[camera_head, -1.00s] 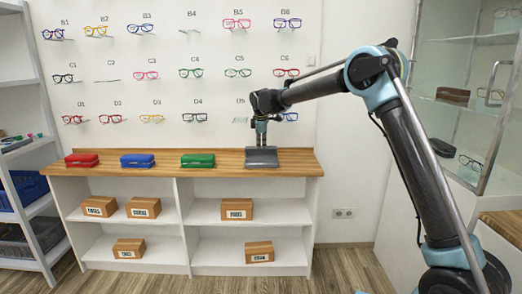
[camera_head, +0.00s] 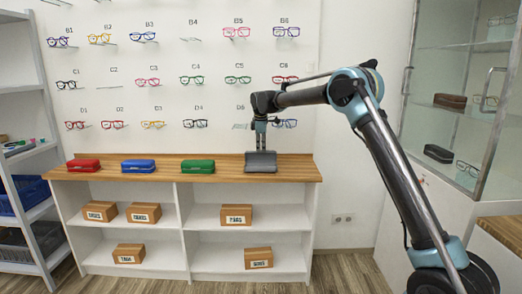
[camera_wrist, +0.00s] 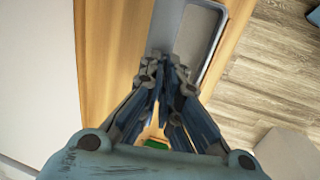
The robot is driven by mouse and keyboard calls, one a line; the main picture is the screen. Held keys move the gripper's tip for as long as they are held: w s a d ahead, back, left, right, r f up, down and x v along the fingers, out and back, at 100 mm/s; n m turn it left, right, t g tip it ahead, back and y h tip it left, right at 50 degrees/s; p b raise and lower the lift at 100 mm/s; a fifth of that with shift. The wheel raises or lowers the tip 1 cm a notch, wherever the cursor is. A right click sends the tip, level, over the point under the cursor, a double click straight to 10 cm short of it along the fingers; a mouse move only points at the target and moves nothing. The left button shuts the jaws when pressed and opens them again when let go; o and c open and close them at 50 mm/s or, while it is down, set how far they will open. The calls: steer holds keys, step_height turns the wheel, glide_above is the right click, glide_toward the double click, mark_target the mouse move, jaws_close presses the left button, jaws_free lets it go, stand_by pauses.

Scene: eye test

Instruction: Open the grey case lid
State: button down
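The grey case (camera_head: 261,168) sits at the right end of the wooden counter, right of the green case. In the wrist view it shows at the top as a rimmed grey shell (camera_wrist: 207,28) beside a flat lighter strip, which looks like the lid (camera_wrist: 166,22) standing partly raised. My gripper (camera_head: 261,146) points down just over the case. In the wrist view my gripper's fingertips (camera_wrist: 166,68) are close together and look shut at the case's near edge. Whether they touch or pinch the lid is hidden.
Red (camera_head: 84,166), blue (camera_head: 138,167) and green (camera_head: 198,167) cases stand in a row to the left on the counter (camera_head: 225,168). Glasses hang on the wall behind. Labelled boxes lie on the shelves below. A glass cabinet (camera_head: 455,100) stands at right.

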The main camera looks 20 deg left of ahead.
stand_by(0.8)
steer(key=c, duration=2.1)
jaws_free()
steer(key=r, duration=0.7)
steer(key=s+r, duration=0.1)
steer(key=r, duration=1.3)
steer(key=shift+s+d, duration=0.15)
steer(key=shift+r, duration=0.1)
steer(key=shift+s+d+r, duration=0.1)
steer(key=shift+s+r, duration=0.1)
steer(key=shift+r, duration=1)
steer(key=shift+s+d+r, duration=0.1)
steer(key=shift+s+r, duration=0.05)
steer(key=shift+r, duration=1.1)
steer(key=shift+s+r, duration=0.2)
steer(key=shift+r, duration=1)
steer(key=shift+c, duration=0.3)
